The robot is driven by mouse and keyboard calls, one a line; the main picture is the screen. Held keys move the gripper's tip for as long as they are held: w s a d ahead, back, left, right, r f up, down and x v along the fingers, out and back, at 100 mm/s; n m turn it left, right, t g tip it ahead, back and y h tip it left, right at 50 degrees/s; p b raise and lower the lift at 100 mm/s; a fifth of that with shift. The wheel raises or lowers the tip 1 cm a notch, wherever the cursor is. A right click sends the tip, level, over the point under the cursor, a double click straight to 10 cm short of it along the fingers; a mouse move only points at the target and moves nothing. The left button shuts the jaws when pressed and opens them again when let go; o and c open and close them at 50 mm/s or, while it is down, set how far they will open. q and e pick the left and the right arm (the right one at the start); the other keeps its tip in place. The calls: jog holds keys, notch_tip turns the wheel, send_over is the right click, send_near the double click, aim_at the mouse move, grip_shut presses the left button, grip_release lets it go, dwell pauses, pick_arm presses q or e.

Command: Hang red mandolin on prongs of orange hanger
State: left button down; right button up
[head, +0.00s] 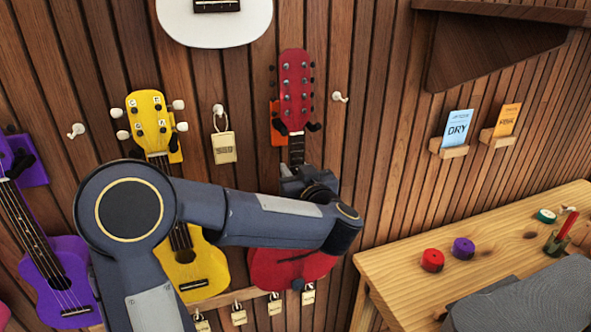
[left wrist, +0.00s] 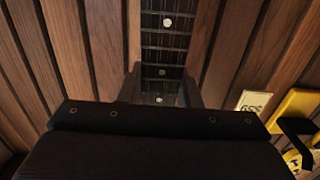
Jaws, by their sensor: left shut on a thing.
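The red mandolin (head: 295,80) is upright against the wall, headstock up. Its red body (head: 290,268) is partly hidden behind my left arm. The orange hanger (head: 276,124) is on the wall behind the lower headstock, mostly covered. Its dark prongs (head: 314,127) show on either side of the neck just below the headstock; I cannot tell whether the headstock rests on them. My left gripper (head: 303,180) is shut on the mandolin's neck below the prongs. In the left wrist view, the dark fretboard (left wrist: 165,40) runs between the fingers (left wrist: 160,88). My right gripper is not in view.
A yellow ukulele (head: 150,120) hangs to the left, behind my arm, and a purple one (head: 62,270) hangs farther left. A white instrument (head: 215,28) is above. Wall pegs (head: 340,97) and a tag (head: 224,148) flank the mandolin. A wooden table (head: 400,285) stands at right.

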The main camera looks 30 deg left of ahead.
pick_arm(q)
jog(key=shift+r, duration=0.15)
jog(key=c, duration=1)
grip_release()
jog(key=shift+o, duration=0.2)
jog(key=shift+f, duration=0.25)
jog(key=shift+s+d+r, duration=0.1)
jog(key=shift+v, duration=0.9)
jog(key=shift+s+d, duration=0.1)
jog(key=shift+v, duration=1.15)
